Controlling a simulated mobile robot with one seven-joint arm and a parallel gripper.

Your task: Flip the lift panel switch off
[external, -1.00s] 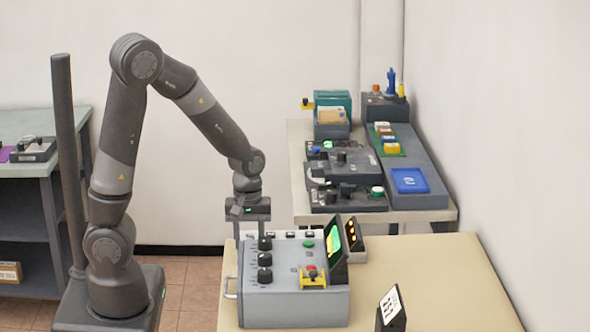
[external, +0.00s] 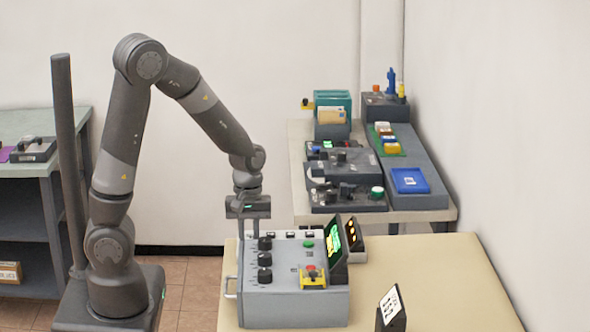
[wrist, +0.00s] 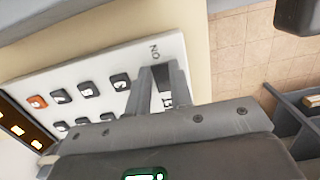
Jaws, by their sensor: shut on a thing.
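A white panel with rows of dark buttons shows in the wrist view (wrist: 130,56). It has an orange button (wrist: 37,102) at the far left and an "ON" label at its upper right edge. In the external view only a strip of this panel (external: 276,234) shows behind the grey console. My gripper (external: 250,237) points down at the panel's left end. In the wrist view, its two fingers (wrist: 161,74) are close together just below the "ON" label, shut on the lift panel switch. The fingers hide most of the switch.
A grey console (external: 295,308) with black knobs, a red button on a yellow base and a tilted screen stands close in front of my gripper. A small sign (external: 391,308) stands to the right. The tabletop (external: 440,285) at right is largely clear.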

